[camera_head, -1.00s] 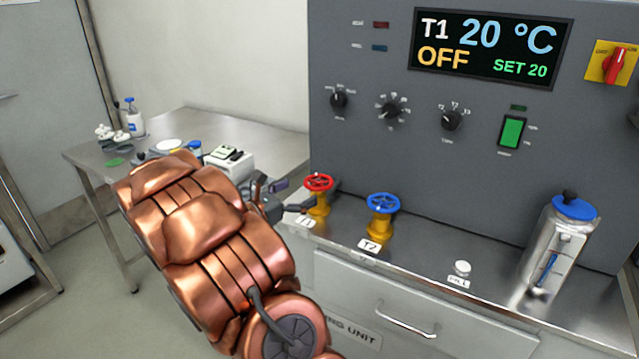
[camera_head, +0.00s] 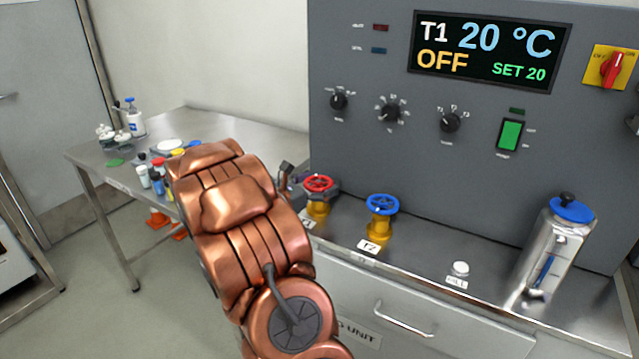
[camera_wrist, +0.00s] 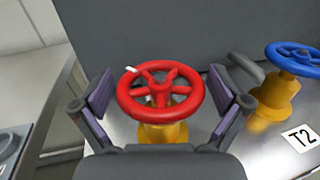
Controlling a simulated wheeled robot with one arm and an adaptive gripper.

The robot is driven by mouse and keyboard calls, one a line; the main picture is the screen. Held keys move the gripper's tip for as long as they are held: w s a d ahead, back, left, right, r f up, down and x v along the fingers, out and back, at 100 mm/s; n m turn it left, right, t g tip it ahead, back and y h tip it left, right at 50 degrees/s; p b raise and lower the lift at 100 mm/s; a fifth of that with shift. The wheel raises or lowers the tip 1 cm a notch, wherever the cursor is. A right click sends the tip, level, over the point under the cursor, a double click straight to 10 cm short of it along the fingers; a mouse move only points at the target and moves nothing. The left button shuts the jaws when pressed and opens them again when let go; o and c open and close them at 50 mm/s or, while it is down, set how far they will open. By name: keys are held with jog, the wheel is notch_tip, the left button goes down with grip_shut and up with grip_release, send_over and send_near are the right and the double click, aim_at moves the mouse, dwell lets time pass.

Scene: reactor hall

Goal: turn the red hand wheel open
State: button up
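The red hand wheel (camera_head: 319,184) sits on a yellow valve body at the left end of the steel counter. In the wrist view the red hand wheel (camera_wrist: 160,92) lies between the two fingers of my gripper (camera_wrist: 165,105), one finger on each side. The gripper is open, with a gap visible on the left; on the right the finger pad is very near the rim, and I cannot tell if it touches. A small white mark shows on the rim's upper left. In the head view my arm hides most of the gripper.
A blue hand wheel (camera_head: 382,204) on a yellow valve stands just right, behind a T2 label (camera_head: 374,247). A grey control panel (camera_head: 440,170) rises behind. A steel flask (camera_head: 556,250) stands at the right. A side table (camera_head: 95,158) with bottles is at the left.

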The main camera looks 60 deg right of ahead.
jog(key=c, duration=0.9)
